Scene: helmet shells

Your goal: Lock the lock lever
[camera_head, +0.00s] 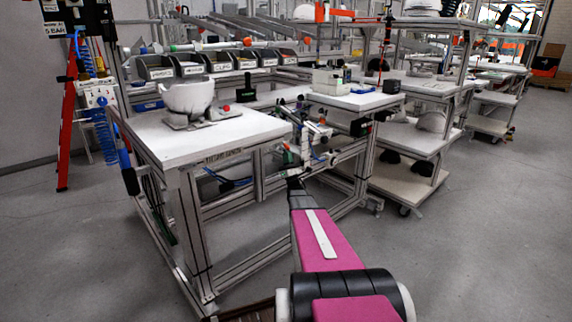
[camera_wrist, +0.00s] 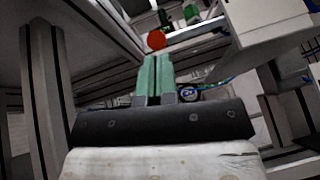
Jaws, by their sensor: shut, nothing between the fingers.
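The lock lever's red ball knob (camera_wrist: 156,40) shows in the wrist view just past the tips of my green fingers. My gripper (camera_wrist: 154,60) is shut, its two fingers side by side with nothing between them. I cannot tell whether the fingertips touch the knob. In the head view my gripper (camera_head: 291,168) is at the end of my pink arm, low beside the metal clamp fixture (camera_head: 307,145) between two tables. Several small red knobs show on that fixture, and I cannot tell which is the lever's.
A white table (camera_head: 220,137) at left bears a pale helmet shell (camera_head: 188,97) on a grey holder. Aluminium frames stand around my gripper. A shelf cart (camera_head: 405,179) stands at right. The grey floor (camera_head: 475,260) is clear at front right.

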